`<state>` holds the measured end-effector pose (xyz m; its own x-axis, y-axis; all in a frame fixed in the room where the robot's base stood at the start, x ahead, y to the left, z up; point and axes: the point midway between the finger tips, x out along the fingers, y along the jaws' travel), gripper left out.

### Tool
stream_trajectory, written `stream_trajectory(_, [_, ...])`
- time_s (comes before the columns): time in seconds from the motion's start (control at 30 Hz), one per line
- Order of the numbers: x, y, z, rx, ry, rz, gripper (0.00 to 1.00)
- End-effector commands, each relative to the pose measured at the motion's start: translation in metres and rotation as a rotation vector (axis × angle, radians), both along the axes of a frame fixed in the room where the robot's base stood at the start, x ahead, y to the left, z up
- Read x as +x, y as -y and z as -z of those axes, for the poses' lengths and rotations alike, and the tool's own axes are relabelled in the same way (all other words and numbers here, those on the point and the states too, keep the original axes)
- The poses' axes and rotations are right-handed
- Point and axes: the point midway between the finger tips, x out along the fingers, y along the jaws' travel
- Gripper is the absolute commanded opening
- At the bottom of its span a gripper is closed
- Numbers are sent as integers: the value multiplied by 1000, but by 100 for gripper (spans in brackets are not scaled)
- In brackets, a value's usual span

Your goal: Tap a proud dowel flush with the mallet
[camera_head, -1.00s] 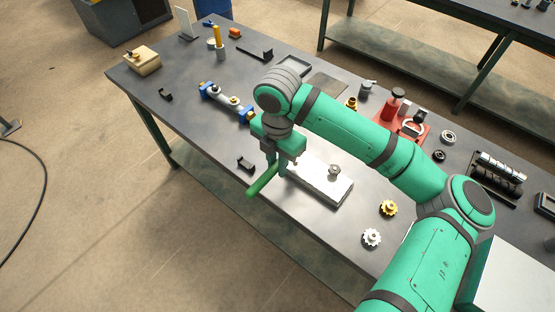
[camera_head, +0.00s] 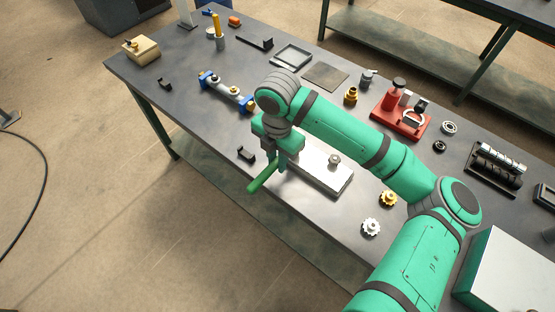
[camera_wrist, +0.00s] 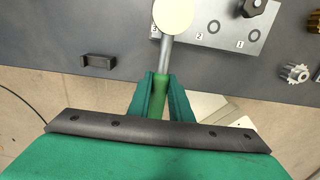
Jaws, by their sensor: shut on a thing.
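My gripper (camera_wrist: 161,82) is shut on the green handle of the mallet (camera_wrist: 161,97), with one finger on each side. In the wrist view the mallet's grey shaft runs up to a round cream head, which is over or near the left end of the pale plate (camera_wrist: 225,32). The plate has ringed holes or dowels marked 1 and 2; the head hides its left part. I cannot tell which dowel stands proud. In the head view my gripper (camera_head: 284,152) is at the left end of the plate (camera_head: 322,176), and the mallet's head is hidden.
A dark-topped knob (camera_wrist: 254,6) stands on the plate. A black bracket (camera_head: 246,154) lies left of my gripper. Gold (camera_head: 389,198) and white (camera_head: 371,226) gears lie near the bench's front edge. A red fixture (camera_head: 402,121) stands behind my arm. Bare bench lies left of the bracket.

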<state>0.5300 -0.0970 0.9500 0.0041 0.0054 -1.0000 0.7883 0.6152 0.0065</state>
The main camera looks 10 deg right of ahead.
Motion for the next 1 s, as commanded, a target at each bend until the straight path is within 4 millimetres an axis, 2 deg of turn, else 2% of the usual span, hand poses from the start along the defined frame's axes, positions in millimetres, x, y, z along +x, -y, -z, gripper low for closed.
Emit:
stream_trajectory(0.37, [0, 0, 0, 0, 0, 1, 0])
stream_trajectory(0.5, [0, 0, 14, 2, 0, 1, 0])
stream_trajectory(0.67, [0, 0, 8, 0, 1, 0, 0])
stream_trajectory(1.0, [0, 2, -23, 0, 1, 3, 0])
